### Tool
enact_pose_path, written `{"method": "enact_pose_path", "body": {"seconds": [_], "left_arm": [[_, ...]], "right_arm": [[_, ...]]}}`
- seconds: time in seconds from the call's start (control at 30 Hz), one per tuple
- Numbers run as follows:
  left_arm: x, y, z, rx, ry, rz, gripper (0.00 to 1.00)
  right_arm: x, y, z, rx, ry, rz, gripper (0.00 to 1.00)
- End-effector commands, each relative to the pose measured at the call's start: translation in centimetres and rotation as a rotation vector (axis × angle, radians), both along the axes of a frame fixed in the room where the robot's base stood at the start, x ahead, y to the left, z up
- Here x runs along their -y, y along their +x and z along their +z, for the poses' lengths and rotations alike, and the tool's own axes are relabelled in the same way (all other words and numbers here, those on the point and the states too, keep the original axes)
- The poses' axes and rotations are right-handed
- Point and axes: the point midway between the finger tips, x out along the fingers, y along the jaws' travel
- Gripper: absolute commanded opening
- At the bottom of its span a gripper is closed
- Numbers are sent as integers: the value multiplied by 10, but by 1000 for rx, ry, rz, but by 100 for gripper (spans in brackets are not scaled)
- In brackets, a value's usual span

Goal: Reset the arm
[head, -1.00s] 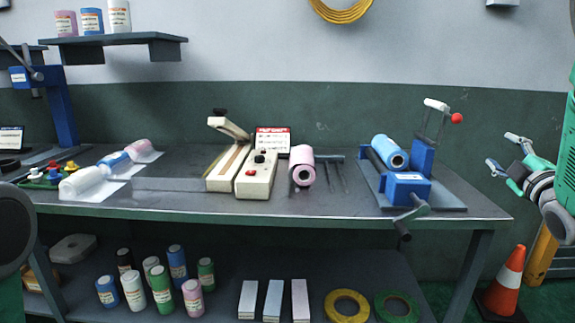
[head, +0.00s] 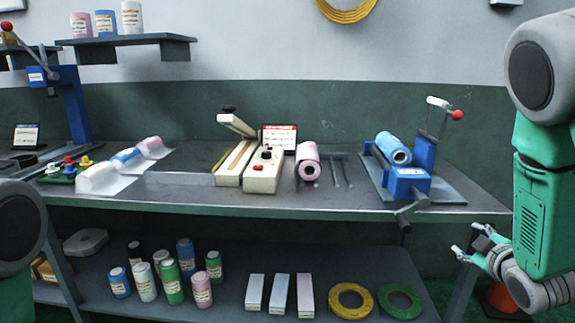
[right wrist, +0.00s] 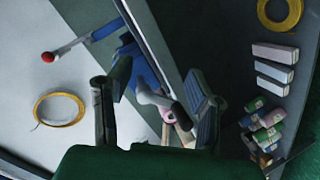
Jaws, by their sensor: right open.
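My right gripper (head: 472,243) is at the lower right of the head view, low beside the right end of the workbench (head: 270,206). In the right wrist view its two fingers (right wrist: 152,115) stand wide apart with nothing held between them. The blue crank device (head: 408,181) with a blue film roll (head: 393,148) stands on the bench's right side, to the left of my right arm. Only a dark rounded part of my left arm shows at the left edge of the head view, and the left gripper is out of view.
A cream heat sealer (head: 263,170) and a pink roll (head: 307,160) stand mid-bench. Wrapped rolls (head: 104,177) lie to the left. The lower shelf holds several bottles, boxes and tape rings (head: 349,301). An orange cone (head: 497,299) is partly hidden behind my right arm.

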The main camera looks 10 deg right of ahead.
Motion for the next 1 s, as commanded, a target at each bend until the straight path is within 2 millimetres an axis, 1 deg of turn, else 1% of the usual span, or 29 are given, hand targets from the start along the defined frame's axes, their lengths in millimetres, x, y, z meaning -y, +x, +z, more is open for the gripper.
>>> {"method": "enact_pose_path", "body": {"seconds": [0.03, 0.07, 0.1, 0.17, 0.2, 0.27, 0.3, 0.37, 0.4, 0.43, 0.47, 0.5, 0.6, 0.7, 0.8, 0.83, 1.0], "left_arm": [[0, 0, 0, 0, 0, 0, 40], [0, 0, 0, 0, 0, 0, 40], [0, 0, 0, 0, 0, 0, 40], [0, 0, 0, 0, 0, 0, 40], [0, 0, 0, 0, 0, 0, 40], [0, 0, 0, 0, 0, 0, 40], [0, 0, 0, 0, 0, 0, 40], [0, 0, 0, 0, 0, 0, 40], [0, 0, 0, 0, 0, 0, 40], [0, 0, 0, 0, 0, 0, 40], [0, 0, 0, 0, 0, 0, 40], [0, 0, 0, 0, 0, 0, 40], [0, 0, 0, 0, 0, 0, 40], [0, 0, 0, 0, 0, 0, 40], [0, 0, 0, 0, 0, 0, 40], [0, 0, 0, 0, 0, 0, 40], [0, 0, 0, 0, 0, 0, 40]], "right_arm": [[-14, -11, -30, -65, 58, -9, 47], [-24, -19, -49, -108, 100, -21, 47], [-36, -32, -73, -167, 155, -38, 47], [-57, -54, -109, -260, 239, -68, 47], [-70, -71, -131, -321, 291, -92, 47], [-91, -99, -163, -416, 365, -130, 47], [-105, -119, -181, -480, 412, -160, 47], [-125, -152, -207, -577, 477, -207, 47], [-139, -175, -222, -642, 516, -240, 47], [-148, -191, -231, -688, 544, -265, 47], [-157, -208, -240, -733, 568, -293, 47], [-169, -230, -249, -790, 599, -326, 47], [-192, -276, -264, -908, 652, -401, 47], [-207, -307, -271, -986, 683, -455, 47], [-214, -323, -273, -1026, 697, -483, 47], [-215, -325, -273, -1031, 700, -488, 47], [-216, -326, -273, -1035, 702, -491, 47]]}}
